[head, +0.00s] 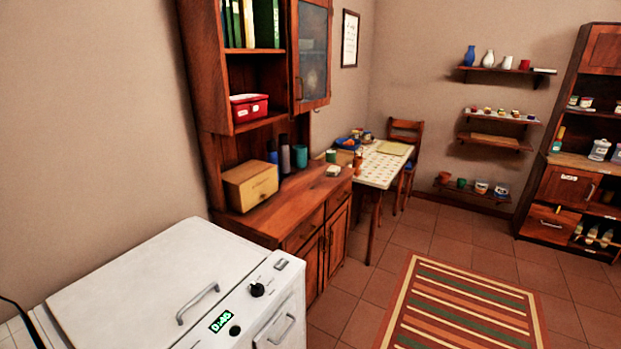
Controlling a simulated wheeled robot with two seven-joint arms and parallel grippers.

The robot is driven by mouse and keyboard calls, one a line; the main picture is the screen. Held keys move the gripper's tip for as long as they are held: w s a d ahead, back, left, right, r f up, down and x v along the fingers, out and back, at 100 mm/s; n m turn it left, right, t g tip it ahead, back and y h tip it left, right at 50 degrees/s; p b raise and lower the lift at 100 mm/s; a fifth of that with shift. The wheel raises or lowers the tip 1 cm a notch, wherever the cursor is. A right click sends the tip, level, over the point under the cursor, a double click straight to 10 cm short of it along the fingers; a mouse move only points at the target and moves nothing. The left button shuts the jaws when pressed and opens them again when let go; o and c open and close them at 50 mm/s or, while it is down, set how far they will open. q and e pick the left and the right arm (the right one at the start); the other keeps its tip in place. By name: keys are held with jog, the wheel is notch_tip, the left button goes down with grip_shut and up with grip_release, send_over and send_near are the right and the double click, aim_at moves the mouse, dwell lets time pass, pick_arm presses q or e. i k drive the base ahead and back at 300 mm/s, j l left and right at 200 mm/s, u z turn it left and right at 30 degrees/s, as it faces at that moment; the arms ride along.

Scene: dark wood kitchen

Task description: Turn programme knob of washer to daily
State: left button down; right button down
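The white washer (150,275) stands at the lower left, seen from above, with its near part cut off by the frame. A black knob (257,290) sits on the right part of its control strip. A smaller round black control (235,330) sits lower, beside a lit green display (221,321). The programme labels are too small to read, so I cannot tell which setting the knob points at. Neither of my grippers is in view, and nothing touches the knob.
The washer has a grey lid handle (198,303) and a front handle (282,328). A wooden cabinet (290,215) stands behind it. A table (380,168) and striped rug (462,305) lie farther off. Tiled floor is free between cabinet and rug.

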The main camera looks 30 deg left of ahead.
aim_at(257, 289)
jog(key=u, duration=1.8)
